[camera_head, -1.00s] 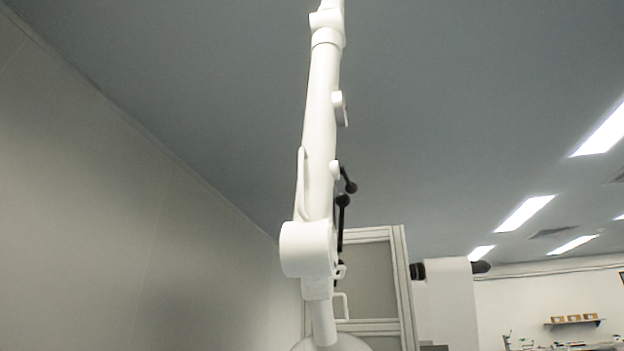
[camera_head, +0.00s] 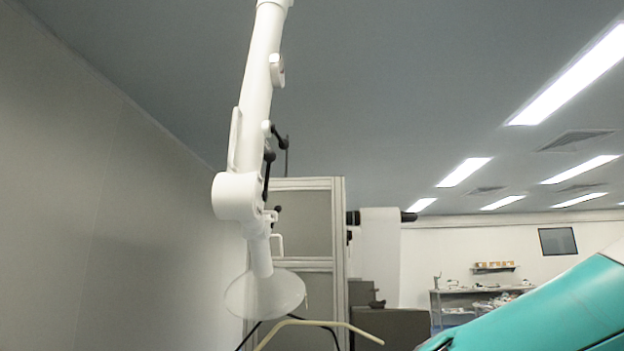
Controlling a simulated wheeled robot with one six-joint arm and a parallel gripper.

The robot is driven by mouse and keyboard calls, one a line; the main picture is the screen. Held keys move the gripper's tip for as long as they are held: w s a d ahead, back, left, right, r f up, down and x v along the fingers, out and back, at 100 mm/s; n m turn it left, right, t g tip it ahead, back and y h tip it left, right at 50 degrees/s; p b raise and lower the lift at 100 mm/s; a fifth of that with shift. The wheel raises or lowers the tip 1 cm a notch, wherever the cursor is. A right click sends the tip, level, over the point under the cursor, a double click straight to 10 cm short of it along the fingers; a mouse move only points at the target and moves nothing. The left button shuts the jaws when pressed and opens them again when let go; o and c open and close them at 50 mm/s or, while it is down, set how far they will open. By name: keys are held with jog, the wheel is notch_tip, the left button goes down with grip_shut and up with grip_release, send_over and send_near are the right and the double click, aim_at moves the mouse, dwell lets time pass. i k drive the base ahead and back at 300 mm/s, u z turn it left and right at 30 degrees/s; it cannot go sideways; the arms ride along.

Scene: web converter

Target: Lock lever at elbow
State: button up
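A white jointed tube arm (camera_head: 258,95) hangs from the top of the view, with a round elbow joint (camera_head: 238,196) in the left-middle. Black levers with round knobs sit along its right side. The lower lever (camera_head: 267,172) stands just right of the elbow, its knob uppermost; another short one (camera_head: 279,138) slants above it. Whether either is locked cannot be told. My gripper is not in view.
A framed grey panel cabinet (camera_head: 300,222) stands behind the elbow. A white roll (camera_head: 380,245) on a dark shaft is right of it. A pale curved rod (camera_head: 320,323) and black cables lie below the hood. A wall (camera_head: 90,220) runs close on the left.

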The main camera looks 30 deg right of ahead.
aim_at(270, 156)
jog(key=z, duration=0.3)
jog(key=i, duration=0.6)
jog(key=z, duration=0.85)
jog(key=k, duration=1.75)
jog(key=u, duration=0.55)
jog(key=i, duration=1)
jog(key=z, duration=0.05)
